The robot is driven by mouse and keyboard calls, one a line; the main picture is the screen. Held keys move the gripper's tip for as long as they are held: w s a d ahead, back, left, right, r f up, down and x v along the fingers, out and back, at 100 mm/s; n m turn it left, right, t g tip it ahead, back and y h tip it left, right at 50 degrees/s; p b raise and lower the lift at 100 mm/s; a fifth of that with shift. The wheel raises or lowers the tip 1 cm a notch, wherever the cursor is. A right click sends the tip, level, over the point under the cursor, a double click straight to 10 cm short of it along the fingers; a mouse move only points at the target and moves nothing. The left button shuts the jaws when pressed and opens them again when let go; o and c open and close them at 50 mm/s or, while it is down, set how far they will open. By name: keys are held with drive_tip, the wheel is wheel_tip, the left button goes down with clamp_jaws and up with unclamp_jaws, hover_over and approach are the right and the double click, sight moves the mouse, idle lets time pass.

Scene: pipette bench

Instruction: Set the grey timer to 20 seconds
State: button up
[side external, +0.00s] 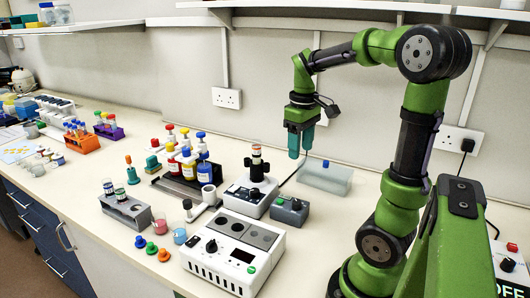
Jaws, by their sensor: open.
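The grey timer (290,209) looks to be the small dark grey box on the bench, right of the white mixer-like device. It has a dark knob and a small green button on its top. Its setting is too small to read. My gripper (301,153) hangs above and behind the grey timer, pointing down, with teal fingers. It is open and empty, and clear of the timer.
The white device (246,200) holds a capped tube. A white heater-like block (235,250) with a display stands in front. A clear box (326,178) with a blue knob sits behind. Bottles (188,165) and racks crowd the left. Bench right of the timer is clear.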

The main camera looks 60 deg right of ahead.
approach(297, 201)
drive_tip(key=shift+n, duration=0.3)
wheel_tip(297, 201, down, 9)
drive_tip(key=shift+r, duration=0.1)
clamp_jaws()
idle(0.3)
